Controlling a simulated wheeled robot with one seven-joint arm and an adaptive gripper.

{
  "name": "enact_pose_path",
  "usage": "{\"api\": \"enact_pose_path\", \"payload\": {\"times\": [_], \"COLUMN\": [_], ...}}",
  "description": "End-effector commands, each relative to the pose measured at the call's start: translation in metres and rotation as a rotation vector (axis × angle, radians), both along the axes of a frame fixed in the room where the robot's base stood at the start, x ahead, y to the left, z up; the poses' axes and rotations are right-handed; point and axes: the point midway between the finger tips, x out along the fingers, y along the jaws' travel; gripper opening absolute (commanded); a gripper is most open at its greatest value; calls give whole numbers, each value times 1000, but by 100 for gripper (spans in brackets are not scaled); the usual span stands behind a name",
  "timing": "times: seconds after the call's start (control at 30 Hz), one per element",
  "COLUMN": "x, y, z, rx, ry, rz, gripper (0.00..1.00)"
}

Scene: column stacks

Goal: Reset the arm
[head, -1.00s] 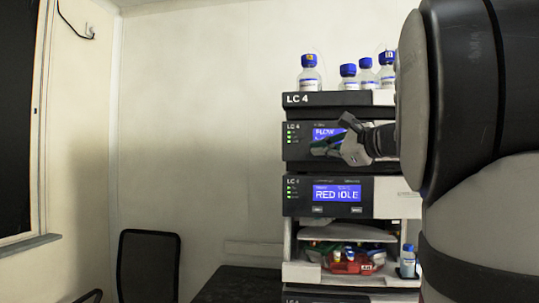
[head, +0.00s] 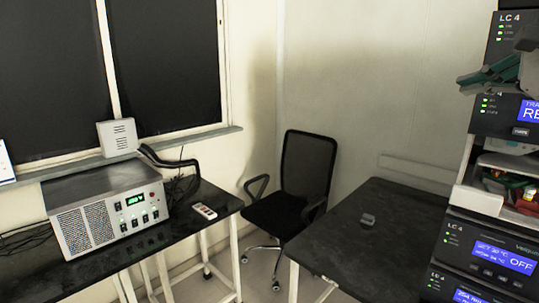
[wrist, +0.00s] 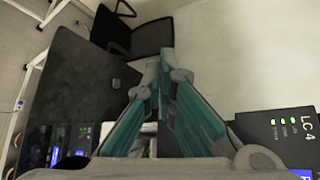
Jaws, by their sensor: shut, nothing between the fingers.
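My gripper (head: 465,84) shows at the right edge of the head view, in front of the LC 4 stack (head: 482,215). Its fingers point left and seem clear of the stack. In the wrist view the teal-lined fingers (wrist: 166,58) come together at their tips with nothing between them. The gripper is shut and empty. The rest of my arm is outside the head view. In the wrist view an LC 4 panel (wrist: 284,140) with green lights is at the lower right.
A dark table (head: 375,240) carries the stack and a small grey object (head: 368,219). A black chair (head: 303,170) stands behind it. Floor shows between the tables.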

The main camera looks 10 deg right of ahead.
Motion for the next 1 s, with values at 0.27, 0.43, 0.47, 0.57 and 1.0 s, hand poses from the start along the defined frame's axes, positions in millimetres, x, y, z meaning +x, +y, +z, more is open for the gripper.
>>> {"api": "enact_pose_path", "payload": {"times": [0.27, 0.43, 0.47, 0.57, 1.0], "x": [-48, -113, -124, -153, -181], "y": [160, 219, 224, 231, 227], "z": [-103, -172, -182, -209, -236], "rx": [-504, -949, -1025, -1260, -1564], "ry": [250, 339, 346, 356, 353], "rz": [476, 835, 893, 1055, 1245], "gripper": [0, 0, 0, 0, 0]}}
